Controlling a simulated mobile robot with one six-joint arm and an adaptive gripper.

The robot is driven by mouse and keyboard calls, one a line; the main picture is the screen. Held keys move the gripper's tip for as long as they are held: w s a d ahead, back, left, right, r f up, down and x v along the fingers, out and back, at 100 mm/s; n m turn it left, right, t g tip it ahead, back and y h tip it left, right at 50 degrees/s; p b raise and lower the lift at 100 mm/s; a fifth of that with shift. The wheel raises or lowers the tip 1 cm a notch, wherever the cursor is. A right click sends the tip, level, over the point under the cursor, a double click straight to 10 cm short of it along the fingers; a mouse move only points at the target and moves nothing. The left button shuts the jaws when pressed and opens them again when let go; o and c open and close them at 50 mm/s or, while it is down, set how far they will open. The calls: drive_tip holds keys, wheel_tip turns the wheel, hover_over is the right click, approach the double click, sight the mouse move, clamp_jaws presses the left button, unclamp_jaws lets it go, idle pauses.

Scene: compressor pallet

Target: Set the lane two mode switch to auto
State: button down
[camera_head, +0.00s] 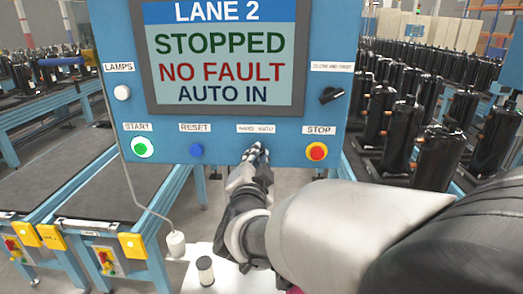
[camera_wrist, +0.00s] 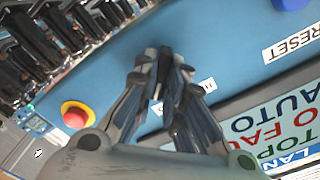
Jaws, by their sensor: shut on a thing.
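The blue lane 2 panel (camera_head: 220,137) fills the top middle of the head view. The hand/auto label (camera_head: 256,128) sits between the reset button and the stop button. My gripper (camera_head: 257,152) is at the panel face just under that label, with its fingers closed on the mode switch. In the wrist view, the fingertips of my gripper (camera_wrist: 163,65) point at the blue face, with a small dark part of the mode switch (camera_wrist: 158,90) between them. The fingers hide most of the switch, so I cannot tell which way it points. The screen (camera_head: 220,55) reads LANE 2, STOPPED, NO FAULT, AUTO IN.
The green start button (camera_head: 143,148), blue reset button (camera_head: 196,150) and red stop button (camera_head: 317,152) are along the same row. A black selector knob (camera_head: 331,95) is above stop. Conveyors (camera_head: 60,190) stand left; black compressors (camera_head: 440,130) fill the right.

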drive_tip(key=c, duration=1.7)
unclamp_jaws()
drive_tip(key=shift+o, duration=0.2)
drive_tip(key=s, duration=1.2)
drive_tip(key=shift+a, duration=0.2)
drive_tip(key=shift+w, duration=0.1)
